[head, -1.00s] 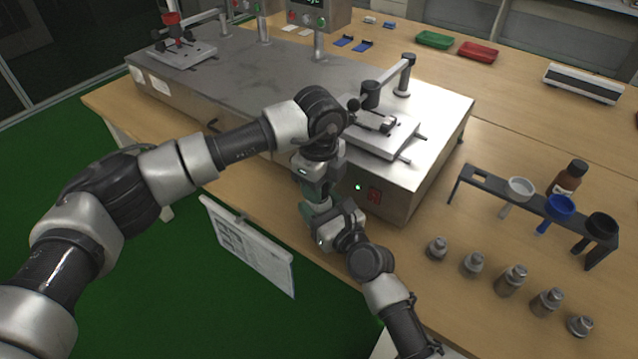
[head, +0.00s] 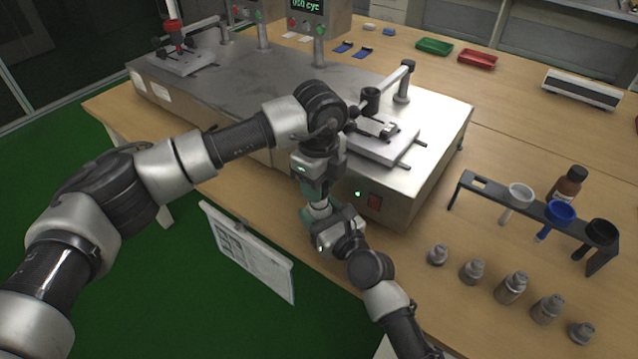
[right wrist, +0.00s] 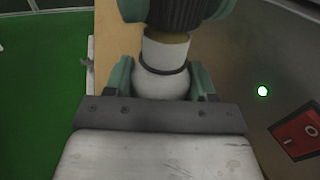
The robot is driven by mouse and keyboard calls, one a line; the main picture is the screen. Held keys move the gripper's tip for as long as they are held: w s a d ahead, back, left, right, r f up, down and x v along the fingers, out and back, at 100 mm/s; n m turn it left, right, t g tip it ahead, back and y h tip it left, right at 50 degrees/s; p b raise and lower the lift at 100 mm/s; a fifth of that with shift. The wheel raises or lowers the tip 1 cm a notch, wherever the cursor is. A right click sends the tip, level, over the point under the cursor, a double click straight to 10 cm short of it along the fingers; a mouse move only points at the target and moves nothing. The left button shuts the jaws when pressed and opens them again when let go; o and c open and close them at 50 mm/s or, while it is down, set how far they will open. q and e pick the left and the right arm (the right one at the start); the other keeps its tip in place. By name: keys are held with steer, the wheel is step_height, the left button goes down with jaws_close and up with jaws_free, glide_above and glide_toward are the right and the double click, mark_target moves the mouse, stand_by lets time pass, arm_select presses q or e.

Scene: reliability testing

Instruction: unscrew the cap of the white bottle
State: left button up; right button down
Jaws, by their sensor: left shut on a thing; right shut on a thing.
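The white bottle (right wrist: 163,78) is upright between the fingers of my right gripper (right wrist: 163,92) in the right wrist view, with a dark ring around its neck. My left gripper (right wrist: 178,8) is directly above, its green fingers shut on the black ribbed cap (right wrist: 182,14). A tan band shows between the white neck and the cap; I cannot tell whether they touch. In the head view a small white part of the bottle (head: 319,206) shows between my left gripper (head: 313,190) and my right gripper (head: 322,218), in front of the bench machine.
The metal test machine (head: 395,200) stands just behind the grippers. A rack (head: 480,184) with cups, a brown bottle (head: 568,186) and several small grey bottles (head: 511,288) are at the right. A clipboard-like panel (head: 250,255) hangs at the table's front edge.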

arm_select(q)
steer(key=shift+r, duration=2)
arm_select(e)
steer(key=shift+c, duration=1.4)
jaws_free()
